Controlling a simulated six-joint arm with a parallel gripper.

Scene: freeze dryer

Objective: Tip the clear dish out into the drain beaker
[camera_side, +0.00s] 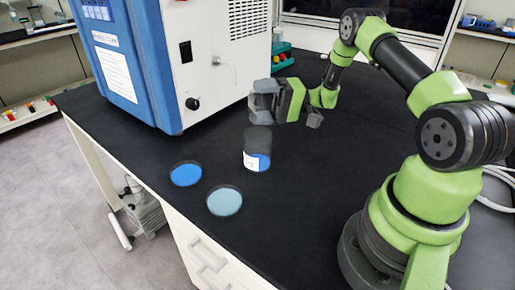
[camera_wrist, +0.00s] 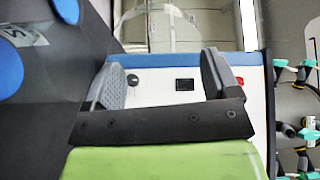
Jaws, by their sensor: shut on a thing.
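My gripper (camera_side: 263,100) is above the bench, just above and behind the beaker in the side view. In the wrist view its two fingers (camera_wrist: 163,75) stand wide apart, shut on the clear dish (camera_wrist: 160,22), whose faint see-through outline shows beyond the fingertips. In the side view the dish is hard to make out against the gripper; its tilt and contents cannot be told. The drain beaker (camera_side: 257,148), a dark see-through cylinder with a white label and blue in its bottom, stands upright on the bench. The gripper looks apart from it.
A blue-filled dish (camera_side: 186,174) and a pale blue dish (camera_side: 225,201) lie on the black bench (camera_side: 300,215) near its front left edge. The blue and white freeze dryer (camera_side: 205,70) stands behind. A teal rack (camera_side: 282,54) is at the back. Bench right of the beaker is clear.

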